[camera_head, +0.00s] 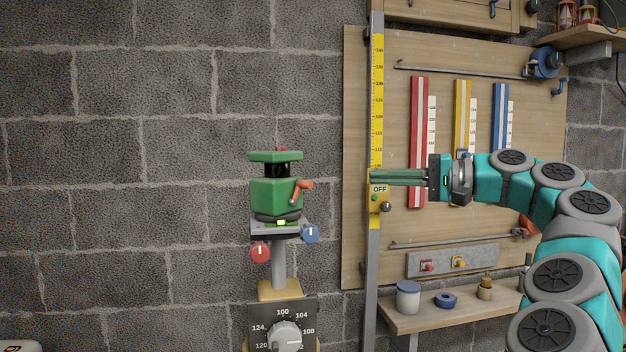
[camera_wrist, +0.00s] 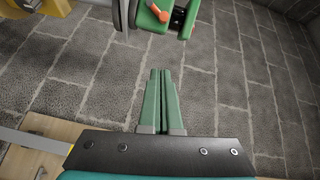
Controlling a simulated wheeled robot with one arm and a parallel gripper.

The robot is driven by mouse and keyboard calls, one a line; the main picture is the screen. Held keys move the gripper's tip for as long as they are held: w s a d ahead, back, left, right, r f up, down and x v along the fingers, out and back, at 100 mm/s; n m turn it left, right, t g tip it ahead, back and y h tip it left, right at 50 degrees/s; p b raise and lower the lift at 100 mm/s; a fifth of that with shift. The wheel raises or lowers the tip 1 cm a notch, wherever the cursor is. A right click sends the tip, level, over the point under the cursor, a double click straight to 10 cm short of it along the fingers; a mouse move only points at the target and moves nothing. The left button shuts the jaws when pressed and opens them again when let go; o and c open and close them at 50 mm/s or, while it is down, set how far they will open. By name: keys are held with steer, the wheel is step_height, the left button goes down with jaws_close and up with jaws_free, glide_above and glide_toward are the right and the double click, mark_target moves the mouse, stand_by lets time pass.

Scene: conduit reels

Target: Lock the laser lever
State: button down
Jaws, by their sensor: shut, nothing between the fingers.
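The green laser unit (camera_head: 275,195) stands on a grey post at the centre left of the head view. Its orange lever (camera_head: 301,190) sits on its right side, with the arm running down and to the left from the knob. In the wrist view the lever (camera_wrist: 159,13) shows at the top edge, beyond my fingertips, on the partly cut-off laser unit (camera_wrist: 148,22). My gripper (camera_head: 373,176) is to the right of the laser, apart from the lever, pointing left in front of the yellow scale. Its green fingers (camera_wrist: 160,72) are together and empty.
Red (camera_head: 260,253) and blue (camera_head: 310,233) knobs flank the laser's base. A wooden board (camera_head: 358,70) is behind my arm. A shelf (camera_head: 450,317) with jars is lower right.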

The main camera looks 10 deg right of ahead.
mark_target(299, 190)
stand_by(0.4)
steer(key=w+a+f+b, duration=0.1)
steer(key=w+a+b, duration=0.1)
steer(key=a, duration=0.9)
steer(key=shift+w+b, duration=0.4)
steer(key=shift+w, duration=0.05)
steer(key=shift+s+a+r+n+h, duration=0.15)
steer(key=shift+a+r+n, duration=0.1)
steer(key=shift+n, duration=0.35)
steer(key=shift+s+a+r+n+h, duration=0.15)
steer(key=shift+r+n, duration=0.1)
steer(key=shift+n, duration=0.35)
steer(key=shift+s+a+r+n+h+b, duration=0.3)
steer(key=shift+n+b, duration=0.2)
steer(key=shift+n, duration=0.4)
steer(key=shift+s+a+r+n+h+b, duration=0.25)
steer(key=shift+s+a+n+h+b, duration=0.2)
steer(key=shift+n+b, duration=0.5)
steer(key=shift+s+a+r+n+h+b, duration=0.2)
steer(key=shift+s+a+n+h+b, duration=0.25)
steer(key=shift+n, duration=0.8)
stand_by(1.7)
